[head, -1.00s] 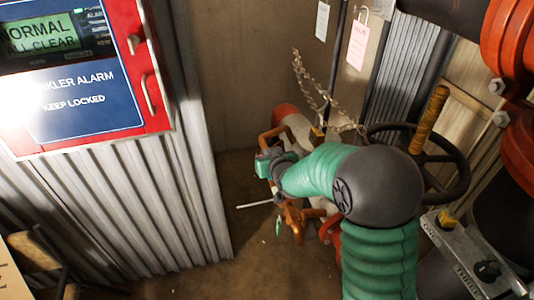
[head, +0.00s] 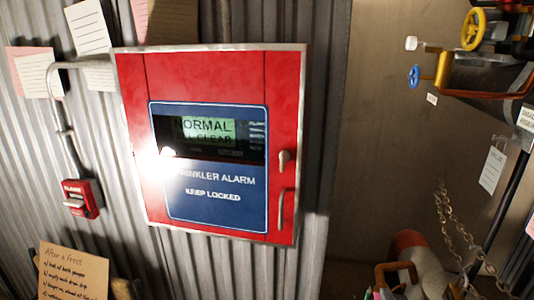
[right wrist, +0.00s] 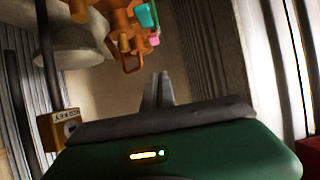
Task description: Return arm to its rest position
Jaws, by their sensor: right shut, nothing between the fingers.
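My right gripper shows in the right wrist view (right wrist: 158,90). Its two grey fingers are together with nothing between them. They point toward an orange pipe fitting (right wrist: 122,25) with a teal part and a pink part, and there is a gap between the fingertips and the fitting. In the head view, only small teal and pink bits show at the bottom edge, and I cannot tell whether any belong to my right arm. My left gripper is not in view.
A red alarm cabinet (head: 220,65) reading NORMAL hangs on the corrugated wall. A chain (head: 455,225) hangs at right, above a pipe with an orange handle (head: 398,270). A yellow handwheel (head: 473,30) is at upper right. The right wrist view shows a tan key box (right wrist: 60,130) at left.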

